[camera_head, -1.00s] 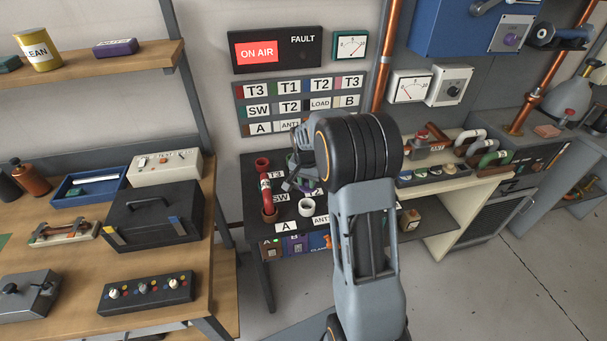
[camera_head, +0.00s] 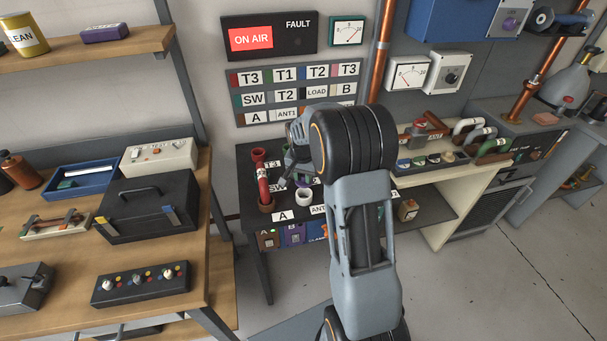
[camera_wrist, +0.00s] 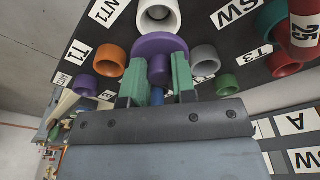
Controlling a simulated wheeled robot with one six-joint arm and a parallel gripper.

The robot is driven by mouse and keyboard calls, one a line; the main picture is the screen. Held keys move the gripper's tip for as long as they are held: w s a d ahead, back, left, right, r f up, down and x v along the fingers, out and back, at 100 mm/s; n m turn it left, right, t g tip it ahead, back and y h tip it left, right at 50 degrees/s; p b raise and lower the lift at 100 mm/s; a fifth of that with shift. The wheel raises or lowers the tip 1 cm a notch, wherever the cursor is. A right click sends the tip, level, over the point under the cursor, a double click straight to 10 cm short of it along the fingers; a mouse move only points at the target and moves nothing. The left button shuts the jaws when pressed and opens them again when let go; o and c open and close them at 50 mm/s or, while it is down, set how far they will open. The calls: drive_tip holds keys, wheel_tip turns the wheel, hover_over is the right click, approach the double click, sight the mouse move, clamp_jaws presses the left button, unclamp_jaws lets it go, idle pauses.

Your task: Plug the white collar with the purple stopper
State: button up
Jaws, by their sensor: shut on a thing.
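In the wrist view my gripper (camera_wrist: 162,78) is shut on the purple stopper (camera_wrist: 160,45), with a green finger on each side of its stem. The stopper's wide flange faces away from the gripper. The white collar (camera_wrist: 158,14) is an open ring just beyond the flange. The flange overlaps its near edge in the picture; I cannot tell whether they touch. In the head view the white collar (camera_head: 304,197) stands upright on the dark bench (camera_head: 245,200), with my gripper (camera_head: 287,181) above and to its left.
Orange (camera_wrist: 110,61), grey (camera_wrist: 204,58) and green (camera_wrist: 226,85) collars surround the white one. A red labelled plug (camera_wrist: 304,30) stands close at the right; its red body (camera_head: 263,185) rises left of my gripper in the head view. A wooden workbench (camera_head: 225,285) is left.

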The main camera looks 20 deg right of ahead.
sight(303, 177)
drive_tip(key=shift+f+b, duration=0.85)
drive_tip(key=shift+f, duration=0.7)
drive_tip(key=shift+f+b, duration=1.3)
drive_tip(key=shift+f, duration=0.1)
idle(0.8)
drive_tip(key=o, duration=1)
drive_tip(key=shift+r, duration=0.1)
wheel_tip(303, 177, up, 14)
drive_tip(key=s+a, duration=0.1)
drive_tip(key=shift+s, duration=0.15)
drive_tip(key=s+a+n+t, duration=0.1)
drive_tip(key=s+a+n, duration=0.2)
drive_tip(key=s, duration=0.4)
drive_tip(key=s+a+n+t, duration=0.1)
drive_tip(key=s+a+n, duration=0.2)
drive_tip(key=s, duration=0.3)
drive_tip(key=s+a+f+n+y, duration=0.1)
drive_tip(key=s+a+n, duration=0.2)
drive_tip(key=s, duration=0.4)
drive_tip(key=shift+s+a+t, duration=0.25)
drive_tip(key=shift+s+t, duration=0.05)
drive_tip(key=shift+t, duration=0.1)
